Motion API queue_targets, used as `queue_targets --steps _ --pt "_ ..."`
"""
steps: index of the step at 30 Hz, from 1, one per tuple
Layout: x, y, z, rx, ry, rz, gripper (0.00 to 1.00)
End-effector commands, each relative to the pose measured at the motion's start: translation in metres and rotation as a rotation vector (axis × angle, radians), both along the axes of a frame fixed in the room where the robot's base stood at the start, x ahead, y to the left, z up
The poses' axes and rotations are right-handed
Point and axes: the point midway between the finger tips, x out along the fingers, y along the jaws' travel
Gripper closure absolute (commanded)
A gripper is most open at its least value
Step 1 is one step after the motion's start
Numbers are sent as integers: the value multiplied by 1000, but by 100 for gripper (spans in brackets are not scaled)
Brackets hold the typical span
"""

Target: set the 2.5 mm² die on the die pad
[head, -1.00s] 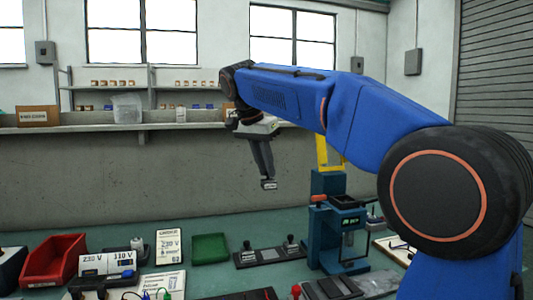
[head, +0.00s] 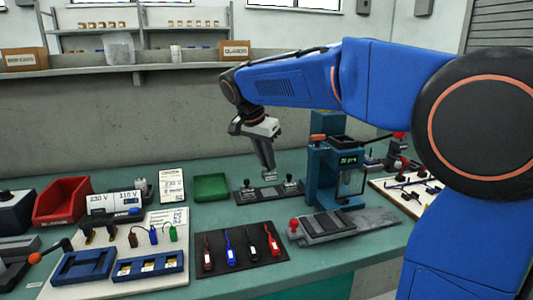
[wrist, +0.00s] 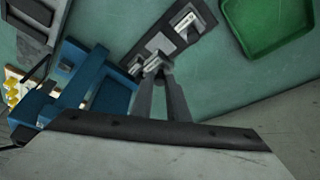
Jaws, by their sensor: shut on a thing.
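My gripper (head: 270,175) is shut on a small grey metal die, which shows between the fingertips in the wrist view (wrist: 152,64). I cannot read its size mark. It is held above a dark strip (head: 262,198) on the green bench, between two black-topped grey pieces that stand at the strip's ends. The strip also shows in the wrist view (wrist: 162,41), partly hidden behind the fingers. A gap between die and strip seems to remain, but its height is hard to judge. I cannot tell for sure which surface is the die pad.
A blue press (head: 322,172) with a lit display stands just right of the strip. A green tray (head: 211,187) lies to its left, empty. In front lie a black mat (head: 218,262) with several coloured leads and a grey fixture (head: 345,226) with a red knob.

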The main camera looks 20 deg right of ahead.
Motion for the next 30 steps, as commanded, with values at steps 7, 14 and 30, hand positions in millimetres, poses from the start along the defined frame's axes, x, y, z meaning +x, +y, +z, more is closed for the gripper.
queue_targets --steps 7,14,30 --pt "0 0 -19 -1 1 0 100" --pt "0 0 -30 0 0 0 100" --pt "0 0 -33 1 -1 0 100"
